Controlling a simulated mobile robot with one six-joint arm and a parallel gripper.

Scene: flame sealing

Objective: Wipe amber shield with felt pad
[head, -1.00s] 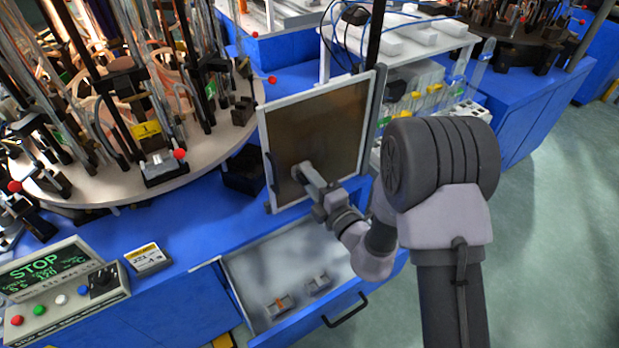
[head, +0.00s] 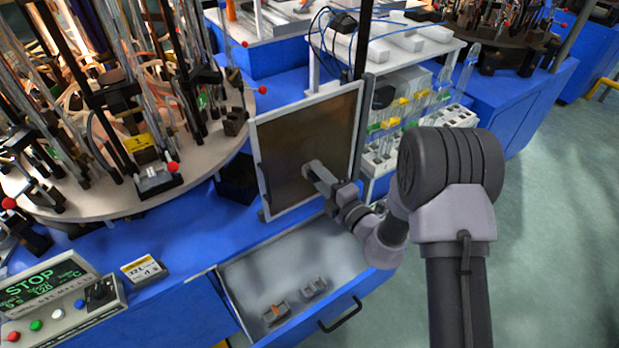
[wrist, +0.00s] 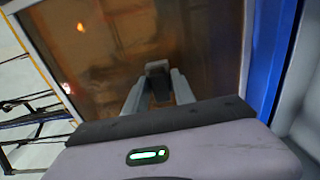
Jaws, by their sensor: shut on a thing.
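The amber shield (head: 290,125) is a brown translucent panel in a pale frame, standing upright at the edge of the blue bench. It fills much of the wrist view (wrist: 110,50). My gripper (head: 313,170) is at the shield's face, right of its middle and below mid-height. In the wrist view my gripper (wrist: 158,90) is shut on a small dark grey block, the felt pad (wrist: 157,68), held against or very close to the panel. Whether the pad's face touches the panel I cannot tell.
An open drawer (head: 245,282) with two small grey items juts out below the shield. A round turntable (head: 110,205) crowded with glass tubes and fixtures stands left. A control box (head: 55,295) reads STOP. A white rack (head: 400,125) stands behind the shield. Clear floor lies right.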

